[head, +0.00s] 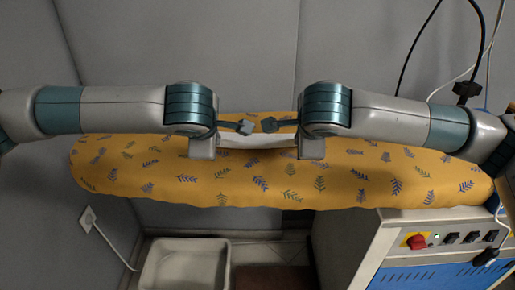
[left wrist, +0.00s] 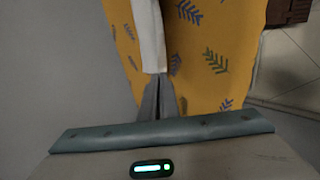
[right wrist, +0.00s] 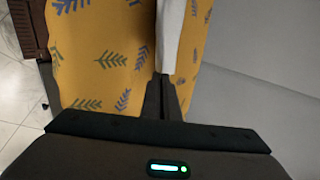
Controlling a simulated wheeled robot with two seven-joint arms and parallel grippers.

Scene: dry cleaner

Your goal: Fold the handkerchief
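The white handkerchief (head: 258,141) spans between my two grippers above the yellow leaf-patterned ironing board (head: 240,187). My left gripper (head: 222,140) is at its left end; in the left wrist view its fingers (left wrist: 164,92) are closed together at the white cloth (left wrist: 149,35). My right gripper (head: 296,139) is at its right end; in the right wrist view its fingers (right wrist: 163,88) are closed at the cloth (right wrist: 169,35). The cloth looks like a narrow band. Whether its lower part touches the board is hard to tell.
A grey-white machine (head: 352,240) with a red knob stands below the board at the right. A pale tray (head: 186,262) lies on the floor at the lower left. Grey walls stand behind. Cables (head: 480,50) hang at the upper right. The board's front is clear.

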